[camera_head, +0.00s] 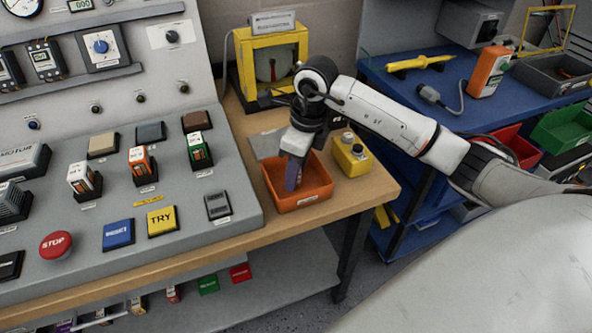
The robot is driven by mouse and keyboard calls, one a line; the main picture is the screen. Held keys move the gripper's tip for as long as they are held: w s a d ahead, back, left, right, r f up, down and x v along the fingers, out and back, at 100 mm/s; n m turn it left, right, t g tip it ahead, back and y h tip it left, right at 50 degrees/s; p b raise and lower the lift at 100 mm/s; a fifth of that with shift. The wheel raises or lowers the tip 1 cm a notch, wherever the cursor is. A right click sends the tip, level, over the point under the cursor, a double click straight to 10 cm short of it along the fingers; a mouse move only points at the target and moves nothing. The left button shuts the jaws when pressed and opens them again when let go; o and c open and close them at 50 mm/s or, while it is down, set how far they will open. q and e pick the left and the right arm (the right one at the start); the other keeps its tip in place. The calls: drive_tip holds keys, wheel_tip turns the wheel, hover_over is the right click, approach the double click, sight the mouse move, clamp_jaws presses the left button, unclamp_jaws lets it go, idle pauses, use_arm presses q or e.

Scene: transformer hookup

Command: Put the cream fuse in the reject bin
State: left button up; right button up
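My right gripper (293,178) points down into the orange open bin (313,196) at the right end of the wooden bench. A narrow purple-grey shape shows at its fingertips, inside the bin's outline; I cannot tell whether it is a finger or a held piece. A pale, cream-white fuse-like block (84,180) stands upright on the sloping grey panel at the left, far from the gripper. An orange-and-white block (142,165) and a green-and-white block (200,150) stand in line with it. The bin's floor is partly hidden by the gripper. My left gripper is not in view.
A yellow-framed device (271,65) stands behind my wrist. The panel bears a red STOP button (56,245) and a yellow TRY button (161,220). A blue bench (420,80) stands at the right.

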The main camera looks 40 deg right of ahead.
wheel_tip(320, 180, up, 12)
drive_tip(key=s, duration=0.1)
drive_tip(key=shift+s+d+b, duration=0.3)
drive_tip(key=shift+d, duration=0.15)
